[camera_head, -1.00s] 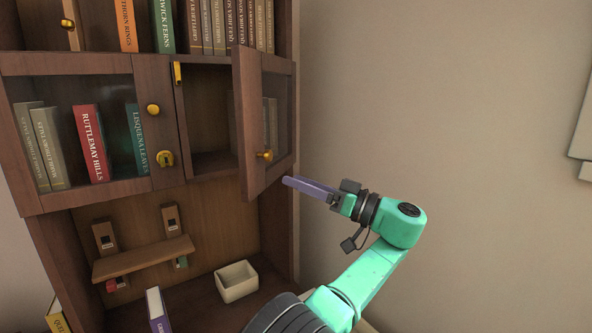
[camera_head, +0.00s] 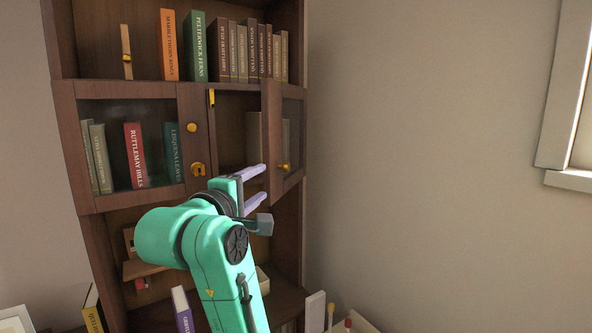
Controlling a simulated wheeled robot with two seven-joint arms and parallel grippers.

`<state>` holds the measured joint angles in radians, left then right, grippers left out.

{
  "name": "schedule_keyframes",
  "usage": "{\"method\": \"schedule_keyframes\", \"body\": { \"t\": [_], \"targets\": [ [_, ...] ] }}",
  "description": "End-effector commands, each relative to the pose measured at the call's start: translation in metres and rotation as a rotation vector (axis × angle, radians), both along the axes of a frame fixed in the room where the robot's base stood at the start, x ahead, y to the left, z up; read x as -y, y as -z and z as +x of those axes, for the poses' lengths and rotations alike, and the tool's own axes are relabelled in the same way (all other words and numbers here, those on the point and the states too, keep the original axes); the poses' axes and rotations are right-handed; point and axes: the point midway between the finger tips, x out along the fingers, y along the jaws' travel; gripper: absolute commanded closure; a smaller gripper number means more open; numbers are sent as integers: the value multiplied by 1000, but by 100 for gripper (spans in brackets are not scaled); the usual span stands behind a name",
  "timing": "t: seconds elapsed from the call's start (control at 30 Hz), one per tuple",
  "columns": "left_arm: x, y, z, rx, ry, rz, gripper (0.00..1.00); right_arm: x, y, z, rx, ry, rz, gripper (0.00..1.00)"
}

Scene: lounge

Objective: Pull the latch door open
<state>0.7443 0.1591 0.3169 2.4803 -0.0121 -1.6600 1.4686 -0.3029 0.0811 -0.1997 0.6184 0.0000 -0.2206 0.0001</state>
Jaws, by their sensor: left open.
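The cabinet's right glass door (camera_head: 272,125) stands ajar, its free left edge swung out towards me, with a brass knob (camera_head: 284,167) on its front. The left glass door (camera_head: 155,189) is closed and carries a round brass knob (camera_head: 190,127) and a brass latch (camera_head: 197,168). My left gripper (camera_head: 263,183) is open and empty, its two lavender fingers one above the other. The fingertips point right, close to the lower free edge of the ajar door; I cannot tell whether they touch it. My right gripper is not in view.
Books stand on the upper shelf (camera_head: 130,80) and behind the glass. My left arm hides part of the lower shelf and a pale box (camera_head: 262,280). A book (camera_head: 182,309) stands below. The wall (camera_head: 420,130) to the right is bare, with a window frame (camera_head: 560,100) beyond.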

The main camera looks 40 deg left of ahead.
Motion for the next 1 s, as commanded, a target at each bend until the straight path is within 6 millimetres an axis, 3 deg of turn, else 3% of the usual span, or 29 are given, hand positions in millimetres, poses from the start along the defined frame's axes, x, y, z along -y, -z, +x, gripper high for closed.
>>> {"method": "schedule_keyframes", "body": {
  "t": [0.17, 0.4, 0.6, 0.97, 1.0],
  "targets": [
    [-8, -2, 24, -6, 2, -2, 42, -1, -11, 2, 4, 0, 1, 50],
    [-31, -5, 85, -7, 1, -2, 42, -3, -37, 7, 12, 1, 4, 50],
    [-45, -5, 125, -3, 0, -1, 42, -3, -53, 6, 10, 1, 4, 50],
    [-49, -1, 135, 0, 0, -1, 42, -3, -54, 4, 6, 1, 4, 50],
    [-49, -1, 135, 0, 0, -1, 57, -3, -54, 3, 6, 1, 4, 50]
  ]
}}
